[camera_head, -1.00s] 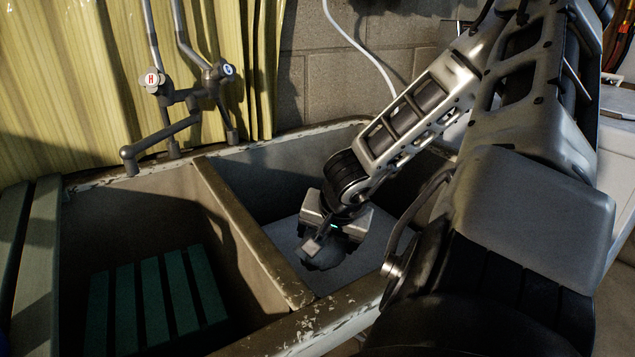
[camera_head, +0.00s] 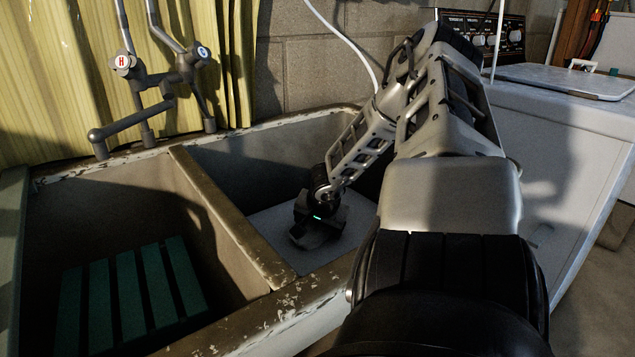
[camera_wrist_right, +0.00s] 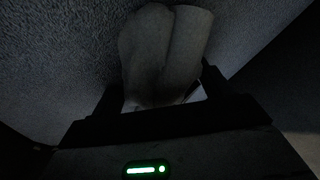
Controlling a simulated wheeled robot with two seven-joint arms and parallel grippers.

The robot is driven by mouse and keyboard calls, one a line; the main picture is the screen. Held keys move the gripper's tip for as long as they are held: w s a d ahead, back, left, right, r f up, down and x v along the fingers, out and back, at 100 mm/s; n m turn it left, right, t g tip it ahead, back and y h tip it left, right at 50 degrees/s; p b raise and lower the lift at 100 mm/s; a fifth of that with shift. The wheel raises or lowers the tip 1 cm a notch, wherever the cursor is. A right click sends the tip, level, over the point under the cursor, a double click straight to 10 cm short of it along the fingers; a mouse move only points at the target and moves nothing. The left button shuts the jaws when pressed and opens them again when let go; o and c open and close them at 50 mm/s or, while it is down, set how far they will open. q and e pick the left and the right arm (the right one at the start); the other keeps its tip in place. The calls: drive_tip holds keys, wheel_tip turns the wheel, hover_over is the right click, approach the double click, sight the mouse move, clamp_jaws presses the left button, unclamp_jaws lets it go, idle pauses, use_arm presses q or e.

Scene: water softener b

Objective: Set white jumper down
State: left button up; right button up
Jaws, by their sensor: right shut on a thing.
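My right gripper (camera_head: 318,236) reaches down into the right basin of the double sink. In the right wrist view, its two fingers (camera_wrist_right: 160,100) are shut on a folded pale cloth bundle (camera_wrist_right: 165,52), the white jumper, which looks grey in the shade. The bundle is close to a pale textured surface; I cannot tell whether it touches it. In the head view the jumper is mostly hidden by the gripper. A flat light panel (camera_head: 268,226) lies at the bottom of the right basin under the gripper. My left gripper is not in view.
A divider (camera_head: 225,215) separates the basins. The left basin holds a green slatted rack (camera_head: 130,295). Taps (camera_head: 165,85) stand behind. A white washing machine (camera_head: 570,125) stands at the right. The sink's front rim (camera_head: 285,312) is chipped.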

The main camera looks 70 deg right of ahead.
drive_tip(key=shift+w+d+f, duration=0.1)
drive_tip(key=shift+d+f, duration=0.1)
drive_tip(key=shift+f, duration=0.05)
wheel_tip(320, 180, down, 2)
drive_tip(key=shift+d+f+b, duration=0.1)
drive_tip(key=shift+f+b, duration=0.1)
drive_tip(key=shift+b, duration=0.45)
drive_tip(key=shift+f, duration=0.55)
drive_tip(key=shift+r, duration=0.1)
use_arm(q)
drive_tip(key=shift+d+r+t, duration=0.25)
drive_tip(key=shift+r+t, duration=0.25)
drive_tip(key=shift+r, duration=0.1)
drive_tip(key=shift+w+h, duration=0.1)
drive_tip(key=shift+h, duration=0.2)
use_arm(e)
drive_tip(key=o, duration=0.8)
drive_tip(key=shift+o, duration=0.2)
